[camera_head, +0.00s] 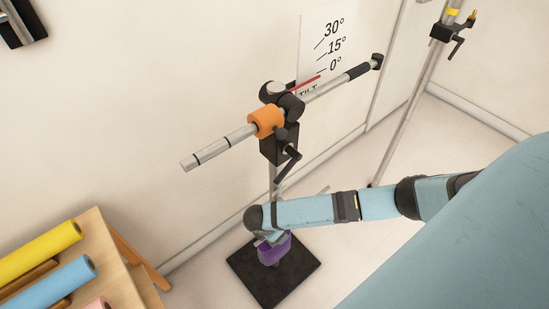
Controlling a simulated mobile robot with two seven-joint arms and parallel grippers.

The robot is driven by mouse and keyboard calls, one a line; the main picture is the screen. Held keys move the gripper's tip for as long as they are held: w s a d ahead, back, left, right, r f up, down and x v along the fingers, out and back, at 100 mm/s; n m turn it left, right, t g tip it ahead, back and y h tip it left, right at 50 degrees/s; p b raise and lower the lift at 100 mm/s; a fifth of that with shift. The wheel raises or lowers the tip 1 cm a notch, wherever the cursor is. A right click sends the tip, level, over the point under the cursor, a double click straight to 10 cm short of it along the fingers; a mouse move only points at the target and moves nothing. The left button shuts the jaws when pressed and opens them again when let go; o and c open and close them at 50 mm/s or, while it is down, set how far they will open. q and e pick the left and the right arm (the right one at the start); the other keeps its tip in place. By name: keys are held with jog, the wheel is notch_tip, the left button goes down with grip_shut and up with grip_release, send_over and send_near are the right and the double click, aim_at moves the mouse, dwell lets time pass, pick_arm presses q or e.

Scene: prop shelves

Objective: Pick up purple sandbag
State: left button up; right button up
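The purple sandbag (271,252) shows at the lower middle, at the foot of an upright stand, over its square black base plate (287,284). My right arm comes in from the right, and its gripper (269,238) is directly at the top of the sandbag. The wrist hides part of the bag and the fingertips are too small and covered to show whether they are open or shut. I cannot tell whether the bag rests on the plate or hangs above it. My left gripper is not in view.
The stand carries a black clamp head with an orange collar (265,121) and a slanted silver bar (218,147). A tilt sign (325,40) is on the wall behind. A wooden rack (120,275) with coloured rolls stands lower left. A second stand (408,105) is at right.

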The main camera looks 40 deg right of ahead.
grip_shut()
dwell(0.4)
jog(key=shift+r, duration=0.2)
